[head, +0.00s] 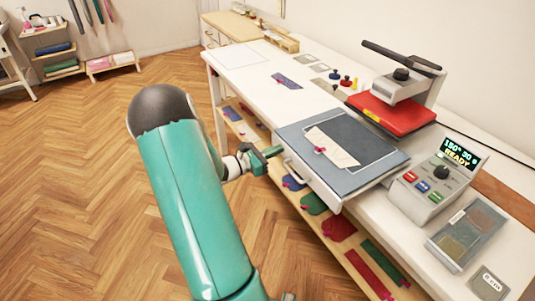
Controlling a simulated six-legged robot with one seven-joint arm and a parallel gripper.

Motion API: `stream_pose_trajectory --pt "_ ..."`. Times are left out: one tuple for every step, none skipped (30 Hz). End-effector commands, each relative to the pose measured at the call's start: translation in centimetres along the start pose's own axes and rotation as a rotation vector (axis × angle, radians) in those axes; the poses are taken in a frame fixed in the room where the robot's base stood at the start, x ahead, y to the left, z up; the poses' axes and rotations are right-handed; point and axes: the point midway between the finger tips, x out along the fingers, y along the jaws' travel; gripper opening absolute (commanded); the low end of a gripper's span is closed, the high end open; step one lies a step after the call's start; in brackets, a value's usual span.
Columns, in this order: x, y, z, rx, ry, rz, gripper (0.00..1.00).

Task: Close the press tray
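The press tray (373,180) is a flat drawer with a blue-grey top and a white front, pulled out to the left of the heat press (392,110). A dark grey pad lies on it, with a cream cloth piece (335,149) with a pink mark on top. The tray's pale handle (291,172) is on its front face. My gripper (266,157), with dark green fingers, is just left of the tray front, close to the handle. I cannot tell whether it touches the tray, and the gap between the fingers is unclear.
A control box (437,183) reading "150" and "READY" stands right of the tray. The white table (251,75) carries small items behind. A wooden shelf below holds coloured cloth pieces (338,228). The wooden floor (75,180) to the left is clear.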

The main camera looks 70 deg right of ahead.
Motion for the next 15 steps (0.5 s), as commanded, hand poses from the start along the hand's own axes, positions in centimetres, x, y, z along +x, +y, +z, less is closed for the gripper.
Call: stream_pose_trajectory --pt "1.1 -0.1 0.0 -0.001 -0.002 -0.003 0.0" --pt "1.8 -0.1 0.0 -0.001 -0.002 -0.004 0.0" --pt "2.6 -0.1 0.0 -0.001 -0.002 -0.003 0.0" --pt "3.4 -0.1 0.0 -0.001 -0.003 -0.003 0.0" --pt "4.2 -0.1 0.0 0.0 -0.003 -0.004 0.0" --pt "5.2 -0.1 0.0 -0.001 -0.003 -0.005 0.0" --pt "6.0 -0.1 0.0 -0.001 -0.002 -0.004 0.0" --pt "6.8 -0.1 0.0 0.0 -0.004 -0.004 0.0" --pt "7.9 -0.1 0.0 -0.001 -0.003 -0.004 0.0" --pt "8.7 -0.1 0.0 -0.001 -0.003 -0.004 0.0" --pt "9.4 -0.1 0.0 -0.001 -0.003 -0.003 0.0" --pt "10.4 -0.1 0.0 -0.002 -0.003 -0.003 0.0" --pt "11.2 -0.1 0.0 -0.002 -0.003 -0.004 0.0" --pt "12.0 -0.1 0.0 -0.001 -0.003 -0.004 0.0" --pt "12.8 -0.1 0.0 -0.002 -0.003 -0.004 0.0"
